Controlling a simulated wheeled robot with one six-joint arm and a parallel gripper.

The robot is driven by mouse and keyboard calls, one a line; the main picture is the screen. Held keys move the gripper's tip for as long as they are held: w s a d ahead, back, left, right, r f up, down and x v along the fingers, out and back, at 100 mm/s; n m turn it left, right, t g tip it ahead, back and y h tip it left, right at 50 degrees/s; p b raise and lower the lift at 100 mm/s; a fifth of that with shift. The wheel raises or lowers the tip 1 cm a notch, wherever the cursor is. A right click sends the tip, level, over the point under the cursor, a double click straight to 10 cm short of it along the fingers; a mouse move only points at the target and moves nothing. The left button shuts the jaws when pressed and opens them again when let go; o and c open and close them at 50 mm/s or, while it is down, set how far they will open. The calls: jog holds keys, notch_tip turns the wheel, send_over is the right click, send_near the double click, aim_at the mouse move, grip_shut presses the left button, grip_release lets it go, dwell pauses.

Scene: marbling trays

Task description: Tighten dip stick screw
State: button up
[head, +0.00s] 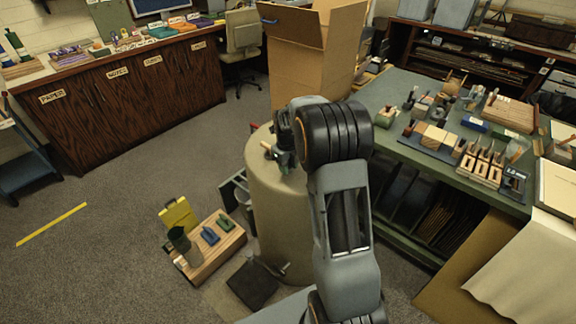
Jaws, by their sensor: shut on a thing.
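A large cream-coloured drum (275,215) stands upright in the middle of the head view. My gripper (285,160) is low over the drum's top, pointing down, and is partly hidden by my own wrist. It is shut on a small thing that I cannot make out. A small brownish piece (267,148) shows at the left of the gripper on the drum's top. I cannot tell a dip stick or its screw apart in this view.
A green worktable (400,160) crowded with tools and blocks stands close on the right. A tall cardboard box (300,60) is behind the drum. A wooden block (215,250) with small coloured items lies on the floor at the left. Open carpet (110,260) is further left.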

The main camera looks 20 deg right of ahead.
jog(key=o, duration=0.9)
notch_tip(320, 180, up, 14)
jog(key=shift+a+f, duration=0.1)
jog(key=shift+a, duration=0.05)
dwell(0.3)
